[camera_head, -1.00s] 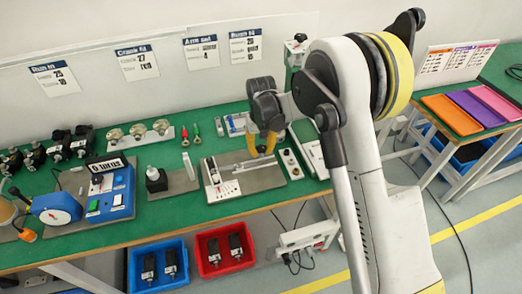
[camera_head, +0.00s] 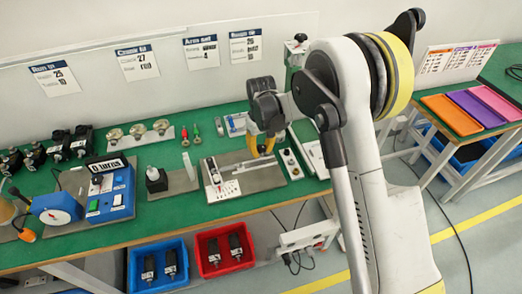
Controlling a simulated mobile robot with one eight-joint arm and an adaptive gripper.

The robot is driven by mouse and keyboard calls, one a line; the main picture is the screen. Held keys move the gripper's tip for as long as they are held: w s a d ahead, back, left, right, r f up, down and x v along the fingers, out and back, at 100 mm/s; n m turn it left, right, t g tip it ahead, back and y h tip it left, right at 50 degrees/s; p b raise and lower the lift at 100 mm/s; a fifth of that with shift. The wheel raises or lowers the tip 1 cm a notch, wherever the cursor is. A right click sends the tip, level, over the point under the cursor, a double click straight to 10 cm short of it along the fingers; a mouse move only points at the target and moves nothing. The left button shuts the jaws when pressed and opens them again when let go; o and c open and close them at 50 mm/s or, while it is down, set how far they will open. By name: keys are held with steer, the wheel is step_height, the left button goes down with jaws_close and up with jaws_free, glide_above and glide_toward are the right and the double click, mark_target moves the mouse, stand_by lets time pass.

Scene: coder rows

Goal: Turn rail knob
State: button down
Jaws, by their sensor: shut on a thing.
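My gripper (camera_head: 260,146) has yellow fingers and points down over the right part of a grey metal plate (camera_head: 266,184) on the green bench. A thin silver rail (camera_head: 246,165) lies on this plate, beside a white scaled block (camera_head: 222,189). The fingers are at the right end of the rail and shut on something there. I take it to be the rail knob, but the fingers hide it, so its shape and turn cannot be seen.
Blue (camera_head: 158,264) and red (camera_head: 222,249) bins sit below the bench. A small plate with round fittings (camera_head: 291,163) lies right of the gripper.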

mark_target(261, 147)
steer(key=c, duration=1)
jaws_free()
steer(key=shift+s, duration=0.1)
step_height(261, 147, up, 12)
